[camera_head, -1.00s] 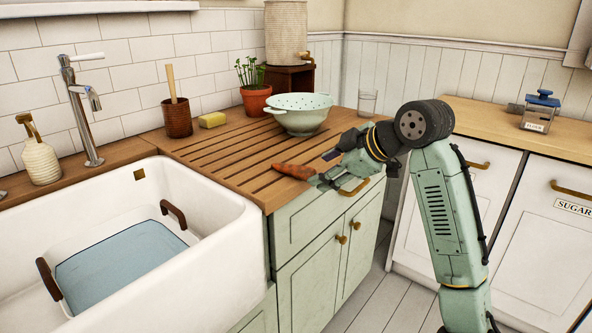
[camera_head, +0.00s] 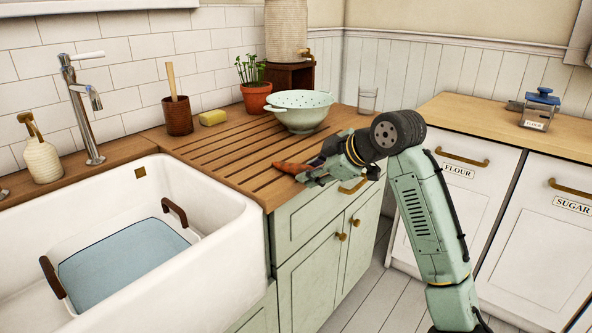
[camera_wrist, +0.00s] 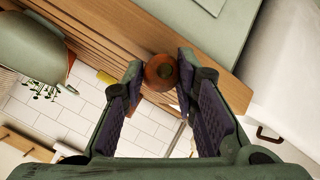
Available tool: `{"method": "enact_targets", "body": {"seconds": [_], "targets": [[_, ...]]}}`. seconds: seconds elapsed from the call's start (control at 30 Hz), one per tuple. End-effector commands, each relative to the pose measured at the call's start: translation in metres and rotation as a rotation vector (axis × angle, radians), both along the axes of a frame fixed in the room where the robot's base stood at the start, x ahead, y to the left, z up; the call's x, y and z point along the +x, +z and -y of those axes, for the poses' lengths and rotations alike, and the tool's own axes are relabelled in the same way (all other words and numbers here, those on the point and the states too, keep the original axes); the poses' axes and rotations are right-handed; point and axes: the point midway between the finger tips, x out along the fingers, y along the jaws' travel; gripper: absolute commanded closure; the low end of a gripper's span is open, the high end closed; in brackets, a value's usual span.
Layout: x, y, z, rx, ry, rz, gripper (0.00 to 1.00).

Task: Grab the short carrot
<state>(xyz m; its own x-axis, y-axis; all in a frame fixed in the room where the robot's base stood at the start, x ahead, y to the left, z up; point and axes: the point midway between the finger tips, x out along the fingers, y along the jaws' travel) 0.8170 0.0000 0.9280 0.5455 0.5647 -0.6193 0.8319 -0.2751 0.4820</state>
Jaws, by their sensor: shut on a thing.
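The short orange carrot (camera_head: 291,168) is at the right front edge of the slatted wooden drainboard (camera_head: 225,165). My gripper (camera_head: 304,173) reaches it from the right, low over the counter edge, and is shut on its thick end. In the wrist view the carrot (camera_wrist: 161,72) shows end-on as a round orange-brown shape between the two fingertips. The fingers hide part of the carrot in the head view. I cannot tell whether the carrot touches the wood.
A pale green colander (camera_head: 301,112) stands behind the carrot, beside a potted plant (camera_head: 255,96). A yellow sponge (camera_head: 213,117) and a brown cup (camera_head: 177,116) are at the back. The white sink (camera_head: 232,222) with a water-filled basin lies to the left. The drainboard's middle is clear.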

Motion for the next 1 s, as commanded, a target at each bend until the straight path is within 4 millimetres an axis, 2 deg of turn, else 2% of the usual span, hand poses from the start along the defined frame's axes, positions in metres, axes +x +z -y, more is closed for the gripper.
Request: {"method": "enact_targets", "body": {"seconds": [0.33, 0.73, 1.0], "targets": [[0.0, 0.0, 0.0, 0.0, 0.001, -0.001, 1.0], [0.0, 0.005, 0.0, -0.001, 0.0, 0.0, 1.0], [-0.001, 0.038, 0.0, -0.001, 0.001, 0.004, 1.0]]}}
